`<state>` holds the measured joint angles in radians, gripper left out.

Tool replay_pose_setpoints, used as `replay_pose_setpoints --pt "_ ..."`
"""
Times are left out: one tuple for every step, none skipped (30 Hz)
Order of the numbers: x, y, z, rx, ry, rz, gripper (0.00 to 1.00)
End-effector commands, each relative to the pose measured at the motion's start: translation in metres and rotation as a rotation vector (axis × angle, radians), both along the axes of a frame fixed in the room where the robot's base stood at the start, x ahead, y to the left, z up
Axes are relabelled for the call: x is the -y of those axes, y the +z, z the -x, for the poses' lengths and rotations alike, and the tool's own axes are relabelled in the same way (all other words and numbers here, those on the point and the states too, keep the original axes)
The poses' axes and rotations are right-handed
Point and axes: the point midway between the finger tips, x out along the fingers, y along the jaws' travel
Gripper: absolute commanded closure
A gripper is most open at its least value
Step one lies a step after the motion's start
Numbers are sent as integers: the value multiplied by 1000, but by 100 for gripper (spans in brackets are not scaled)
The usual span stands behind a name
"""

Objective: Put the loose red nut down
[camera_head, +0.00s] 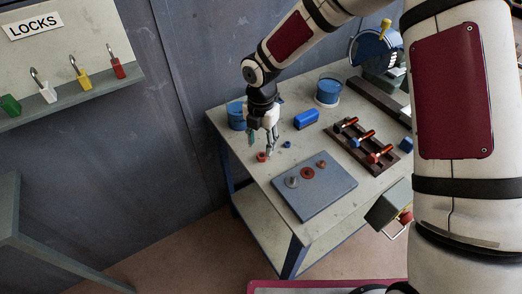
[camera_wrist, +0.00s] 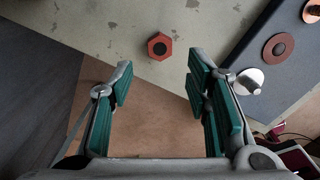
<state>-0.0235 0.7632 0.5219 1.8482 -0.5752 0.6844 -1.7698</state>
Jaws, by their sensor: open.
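The loose red nut (camera_head: 262,157) lies on the table's pale top, near its left edge. In the wrist view the red nut (camera_wrist: 159,46) lies flat beyond my fingertips, between their lines and apart from them. My gripper (camera_head: 272,148) is open and empty, pointing down just above and beside the nut. In the wrist view my gripper (camera_wrist: 158,75) shows its two green-padded fingers spread wide, with the table edge and brown floor between them.
A blue-grey mat (camera_head: 318,190) with washers and a nut lies in front. Blue containers (camera_head: 328,91) stand behind. A dark rack with red-handled pieces (camera_head: 362,140) is to the right.

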Motion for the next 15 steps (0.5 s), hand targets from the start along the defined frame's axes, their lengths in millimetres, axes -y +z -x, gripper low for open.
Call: replay_pose_setpoints --pt "0 11 -2 4 0 -1 56" --pt "0 17 -2 5 -1 -1 56" --pt "0 25 -2 4 -2 -1 56" --pt "0 31 -2 4 -2 0 56" --pt "0 36 -1 4 -1 0 56" --pt "0 42 -1 2 0 0 56" --pt "0 46 -1 2 -1 0 56" --pt "0 50 -1 3 -1 -1 56" --pt "0 54 -1 2 -1 0 56" --pt "1 56 -1 1 -1 0 56" --pt "1 59 -1 1 -1 0 56" --pt "1 61 0 1 -1 0 56" --pt "0 63 0 1 0 0 56" --pt "0 64 0 0 0 0 56" --pt "0 65 0 0 0 0 56"
